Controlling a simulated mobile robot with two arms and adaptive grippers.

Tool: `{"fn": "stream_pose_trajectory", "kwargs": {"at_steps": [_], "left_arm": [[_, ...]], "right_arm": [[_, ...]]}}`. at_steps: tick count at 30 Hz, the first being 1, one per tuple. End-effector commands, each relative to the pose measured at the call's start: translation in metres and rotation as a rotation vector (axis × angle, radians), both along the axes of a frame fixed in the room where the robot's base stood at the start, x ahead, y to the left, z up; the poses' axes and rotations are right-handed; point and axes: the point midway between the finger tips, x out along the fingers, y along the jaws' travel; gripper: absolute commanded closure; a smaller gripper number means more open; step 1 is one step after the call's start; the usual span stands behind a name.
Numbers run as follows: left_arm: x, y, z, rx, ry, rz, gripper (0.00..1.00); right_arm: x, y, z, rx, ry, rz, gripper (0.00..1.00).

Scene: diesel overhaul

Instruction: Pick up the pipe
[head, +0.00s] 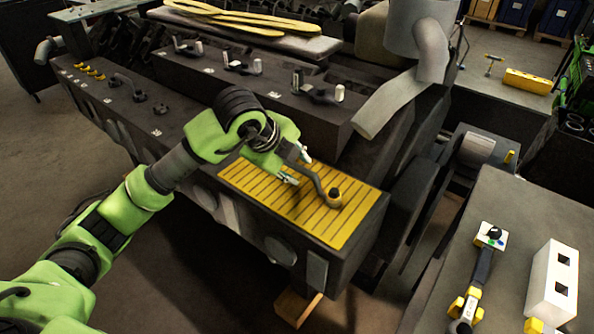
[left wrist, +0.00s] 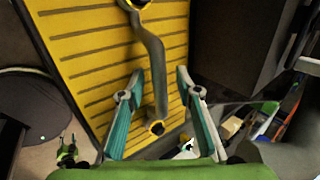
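The pipe (head: 319,186) is a thin grey bent tube with a yellow-ringed dark fitting at its near right end. It lies over the yellow slatted mat (head: 262,196) on the engine's front ledge. My left gripper (head: 296,166) is at the pipe's upper left part, with its fingers apart. In the left wrist view, the pipe (left wrist: 152,50) runs down between the two teal fingers of the gripper (left wrist: 160,76), with a visible gap on both sides.
The dark engine block (head: 255,90) rises behind the mat, and a large grey duct (head: 392,105) slopes down at its right. A grey bench (head: 535,215) at right holds a white block (head: 553,285) with square holes and a dark tool (head: 480,270).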

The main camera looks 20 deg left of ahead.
Motion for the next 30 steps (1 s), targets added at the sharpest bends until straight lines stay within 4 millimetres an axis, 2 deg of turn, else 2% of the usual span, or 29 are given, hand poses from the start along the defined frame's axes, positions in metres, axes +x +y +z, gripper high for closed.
{"fn": "stream_pose_trajectory", "kwargs": {"at_steps": [5, 6, 9, 10, 23, 26, 30], "left_arm": [[0.001, 0.0, -0.001, 0.0, -0.001, 0.0, 0.68], [0.001, 0.0, -0.001, 0.0, -0.001, 0.0, 0.71], [0.0, 0.0, -0.001, 0.0, -0.001, 0.0, 0.97], [0.0, 0.0, -0.001, 0.0, -0.001, 0.0, 1.0], [0.001, 0.0, 0.004, -0.002, -0.006, 0.0, 1.0], [0.002, 0.0, 0.011, -0.002, -0.009, 0.001, 1.0], [0.002, -0.001, 0.033, -0.003, -0.013, -0.001, 1.0]], "right_arm": [[0.001, -0.001, 0.0, -0.001, -0.002, 0.0, 0.6], [0.002, -0.001, 0.0, -0.001, -0.002, 0.0, 0.6], [0.002, -0.001, 0.0, -0.001, -0.002, 0.0, 0.6], [0.002, -0.001, 0.0, -0.001, -0.002, 0.0, 0.6], [0.002, 0.0, -0.002, 0.001, -0.003, 0.0, 0.6], [0.002, 0.001, -0.006, 0.001, -0.003, 0.0, 0.6], [0.002, 0.002, -0.017, 0.003, -0.003, 0.0, 0.6]]}}
